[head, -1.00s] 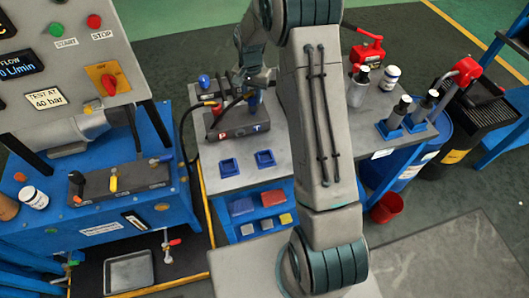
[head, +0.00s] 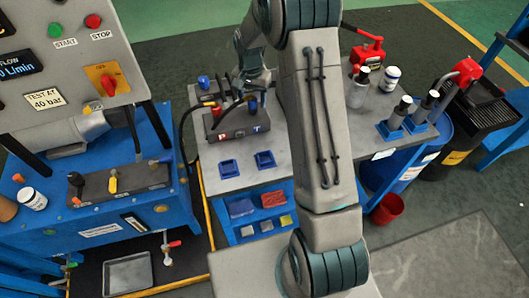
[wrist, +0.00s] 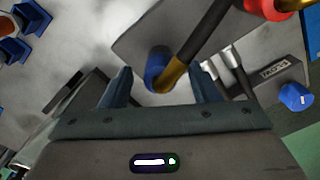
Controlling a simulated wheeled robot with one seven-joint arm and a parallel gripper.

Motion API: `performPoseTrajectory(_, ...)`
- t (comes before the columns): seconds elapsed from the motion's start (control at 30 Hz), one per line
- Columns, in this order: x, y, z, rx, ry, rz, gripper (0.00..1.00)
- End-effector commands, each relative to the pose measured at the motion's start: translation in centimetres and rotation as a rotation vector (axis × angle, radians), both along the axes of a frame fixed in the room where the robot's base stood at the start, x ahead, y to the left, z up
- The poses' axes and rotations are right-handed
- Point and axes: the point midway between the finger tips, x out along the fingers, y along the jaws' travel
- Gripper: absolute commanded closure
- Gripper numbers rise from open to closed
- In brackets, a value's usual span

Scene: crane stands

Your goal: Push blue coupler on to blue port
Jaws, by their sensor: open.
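The blue coupler (wrist: 157,68), with a brass fitting and dark hose, shows between the fingers in the wrist view. My gripper (wrist: 162,82) is open, one finger on each side of it, with gaps visible. In the head view my gripper (head: 246,92) is over the grey port block (head: 231,128), which carries a red P mark and a blue T mark. A blue part (head: 253,104) shows under the gripper above the T. The blue port is not clearly visible, so I cannot tell whether the coupler is seated.
A red coupler (head: 210,105) stands at the block's left side, with dark hose nearby. Two blue square holders (head: 228,168) (head: 265,160) lie in front. The test bench (head: 95,195) stands left.

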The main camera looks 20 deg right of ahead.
Motion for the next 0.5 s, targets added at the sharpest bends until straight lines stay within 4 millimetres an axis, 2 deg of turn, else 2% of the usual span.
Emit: performPoseTrajectory(0.5,0.1,0.0,4.1,0.000,-0.002,0.000,0.44)
